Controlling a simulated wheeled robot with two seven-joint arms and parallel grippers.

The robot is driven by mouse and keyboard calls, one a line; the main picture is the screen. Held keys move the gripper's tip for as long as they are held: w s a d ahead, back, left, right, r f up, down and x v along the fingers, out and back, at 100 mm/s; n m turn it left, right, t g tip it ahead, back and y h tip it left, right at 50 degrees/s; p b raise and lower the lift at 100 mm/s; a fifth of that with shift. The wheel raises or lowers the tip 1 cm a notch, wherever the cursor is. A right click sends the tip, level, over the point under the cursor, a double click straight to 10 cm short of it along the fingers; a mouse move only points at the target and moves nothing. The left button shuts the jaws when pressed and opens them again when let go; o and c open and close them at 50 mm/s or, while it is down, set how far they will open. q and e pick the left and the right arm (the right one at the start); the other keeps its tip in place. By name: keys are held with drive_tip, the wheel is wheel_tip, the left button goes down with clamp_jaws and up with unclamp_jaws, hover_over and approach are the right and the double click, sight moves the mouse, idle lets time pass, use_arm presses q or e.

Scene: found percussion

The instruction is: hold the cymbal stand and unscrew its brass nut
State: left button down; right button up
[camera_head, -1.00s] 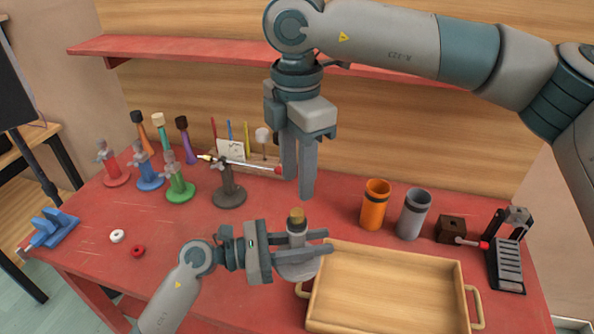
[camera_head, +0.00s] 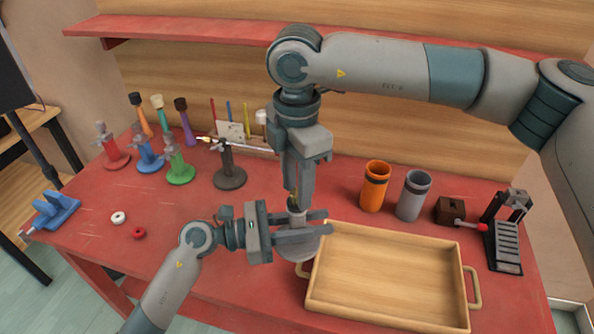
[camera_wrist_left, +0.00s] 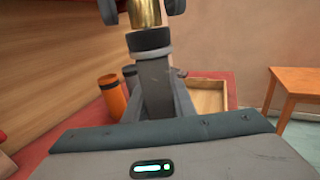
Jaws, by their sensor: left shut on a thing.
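The grey cymbal stand (camera_head: 301,252) stands upright on the red table, left of the wooden tray, with a round base. My left gripper (camera_head: 320,222) is shut on its post from the left side. The brass nut (camera_wrist_left: 145,12) sits on top of the stand, above a dark collar (camera_wrist_left: 150,40), in the left wrist view. My right gripper (camera_head: 296,199) points straight down from above. Its fingertips are on either side of the nut, with small gaps showing in the left wrist view, so it looks open. In the head view the fingers hide most of the nut.
The wooden tray (camera_head: 392,323) is empty, close right of the stand. Orange (camera_head: 374,188) and grey (camera_head: 412,196) cups stand behind it. Red, blue, green (camera_head: 179,170) and dark (camera_head: 229,177) stands are at the back left. White (camera_head: 118,217) and red (camera_head: 138,233) rings lie at the front left.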

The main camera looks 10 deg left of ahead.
drive_tip(key=shift+f, duration=0.3)
